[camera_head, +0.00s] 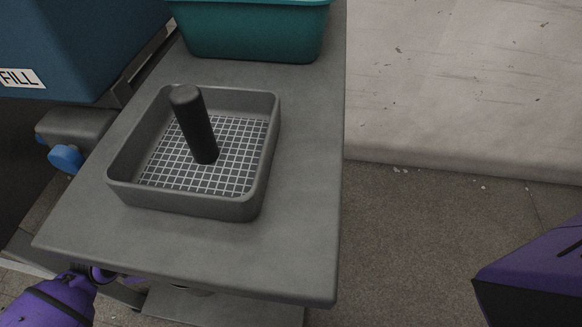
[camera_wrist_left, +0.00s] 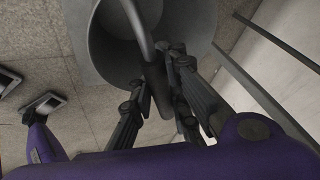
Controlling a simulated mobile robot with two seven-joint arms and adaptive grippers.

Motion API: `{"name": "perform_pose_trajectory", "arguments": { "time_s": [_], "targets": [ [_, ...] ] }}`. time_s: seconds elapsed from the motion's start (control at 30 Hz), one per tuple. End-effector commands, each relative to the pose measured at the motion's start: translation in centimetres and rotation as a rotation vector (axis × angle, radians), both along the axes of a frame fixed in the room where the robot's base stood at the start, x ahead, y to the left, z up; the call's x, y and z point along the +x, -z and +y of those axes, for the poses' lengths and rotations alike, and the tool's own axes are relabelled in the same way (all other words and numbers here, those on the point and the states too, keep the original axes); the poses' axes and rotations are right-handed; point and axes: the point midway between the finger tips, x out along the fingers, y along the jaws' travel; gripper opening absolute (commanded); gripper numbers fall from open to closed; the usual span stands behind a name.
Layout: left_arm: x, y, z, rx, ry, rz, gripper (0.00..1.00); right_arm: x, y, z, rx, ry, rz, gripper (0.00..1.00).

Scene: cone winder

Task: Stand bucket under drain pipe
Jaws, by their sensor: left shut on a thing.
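The grey bucket (camera_wrist_left: 92,52) shows in the left wrist view, its open mouth facing the camera and its far part cut off by the top edge. Its curved bail has a dark hand grip (camera_wrist_left: 157,88). My left gripper (camera_wrist_left: 170,72) is shut on this grip. A grey fitting with a blue knob (camera_head: 66,158) juts from below the blue tank (camera_head: 85,45). I cannot make out the drain pipe's outlet.
A grey table (camera_head: 300,235) fills the middle of the head view. Open floor (camera_head: 430,230) lies right of the table, before a pale slab (camera_head: 470,85).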

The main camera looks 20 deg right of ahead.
Motion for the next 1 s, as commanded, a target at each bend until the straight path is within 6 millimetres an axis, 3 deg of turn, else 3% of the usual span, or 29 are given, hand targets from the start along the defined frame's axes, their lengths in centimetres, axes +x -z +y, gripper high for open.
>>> {"name": "perform_pose_trajectory", "arguments": {
  "time_s": [0.13, 0.4, 0.67, 1.0],
  "targets": [
    [3.0, 1.7, 0.8, -0.002, -0.002, 0.0, 0.0, 0.2, 1.8, 0.2, 0.003, 0.001, 0.005, 0.4],
    [6.2, 5.6, 1.7, -0.002, -0.001, 0.0, 0.0, 0.0, 4.3, 0.5, 0.009, 0.001, 0.02, 0.4],
    [7.3, 6.6, 2.1, -0.002, 0.001, -0.003, 0.0, 0.0, 5.0, 0.6, 0.01, 0.001, 0.023, 0.4],
    [7.8, 10.4, 2.2, -0.002, 0.001, -0.002, 0.0, -0.1, 6.7, 0.6, 0.011, 0.0, 0.036, 0.4]
  ]
}}
